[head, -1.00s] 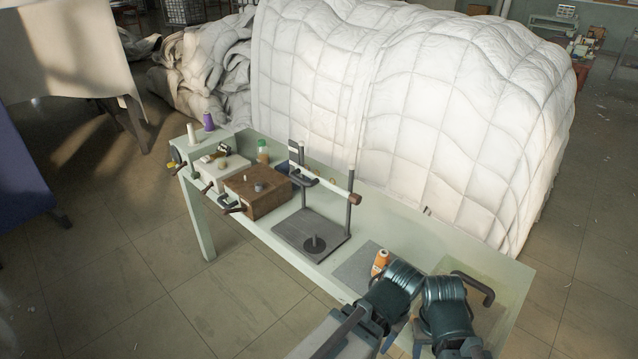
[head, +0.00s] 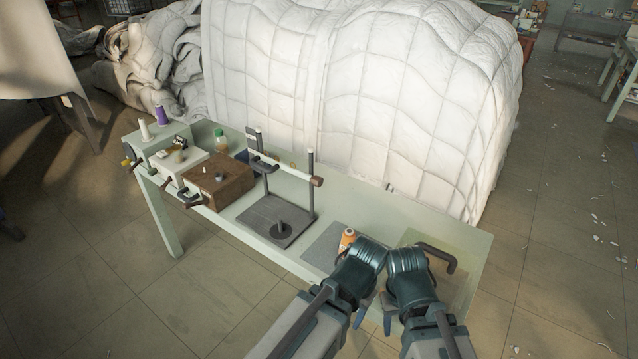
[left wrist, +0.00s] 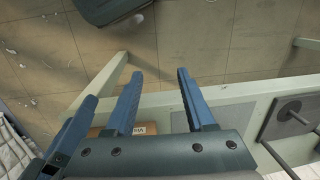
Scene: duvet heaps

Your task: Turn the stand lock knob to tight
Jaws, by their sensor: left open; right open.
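A thread stand (head: 311,220) with a grey base plate, two posts and a pale crossbar stands mid-table. A brown knob (head: 317,181) sits at the crossbar's right end; I cannot tell whether it is the lock knob or how tight it is. A dark clamp-like part is near the other post. My left gripper (head: 362,314) and right gripper (head: 388,322) are close together at the table's front edge, right of the stand, partly behind my wrists. Both are open, apart from the stand. The left wrist view shows the left jaws (left wrist: 160,78) spread and empty, with the stand's base disc (left wrist: 290,112) at right.
An orange spool (head: 347,240) stands on a grey mat just beyond my left wrist. A dark bent handle (head: 438,255) is at the table's right end. A white duvet heap (head: 370,90) rises behind.

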